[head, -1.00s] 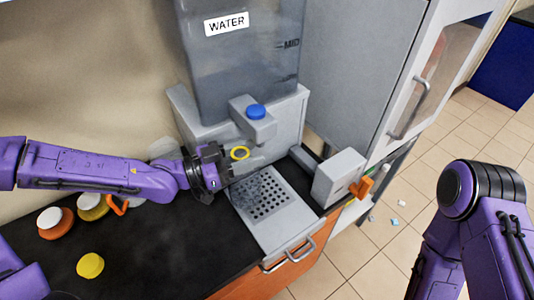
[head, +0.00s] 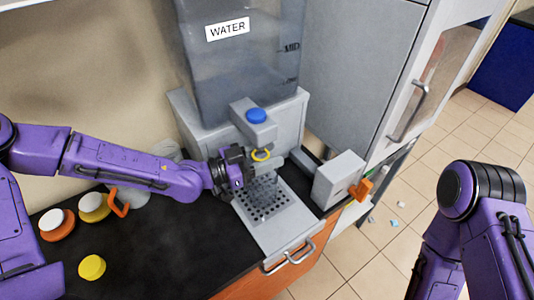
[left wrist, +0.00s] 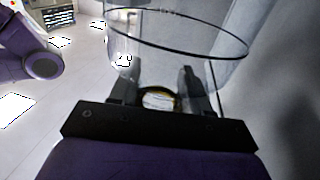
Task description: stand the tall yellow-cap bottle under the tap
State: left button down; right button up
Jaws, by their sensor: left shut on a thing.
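The clear bottle, with a yellow ring at its mouth (head: 261,155), stands about upright over the perforated drip tray (head: 281,229). My left gripper (head: 248,168) is shut on it from the left. In the left wrist view, the left gripper's fingers (left wrist: 160,92) have a yellow-rimmed round part between them, with clear curved walls above. The tap (head: 252,128), a grey block with a blue button (head: 256,116), is just above the bottle's mouth in the picture. I cannot tell whether the bottle's base touches the tray. My right gripper is out of view.
A water tank (head: 240,65) stands behind the tap. A grey box with an orange lever (head: 360,190) is right of the tray. A loose yellow cap (head: 92,267) and other capped containers (head: 57,224) are on the black counter at left. The counter's front middle is clear.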

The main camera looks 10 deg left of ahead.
pick_arm(q)
jog(key=shift+f, duration=0.2)
jog(key=c, duration=0.5)
grip_release()
jog(key=shift+r, duration=0.2)
jog(key=shift+s+a, duration=0.1)
jog(key=shift+a, duration=0.15)
jog(key=p+v, duration=0.1)
jog(key=v, duration=1)
jog(key=shift+s+a, duration=0.15)
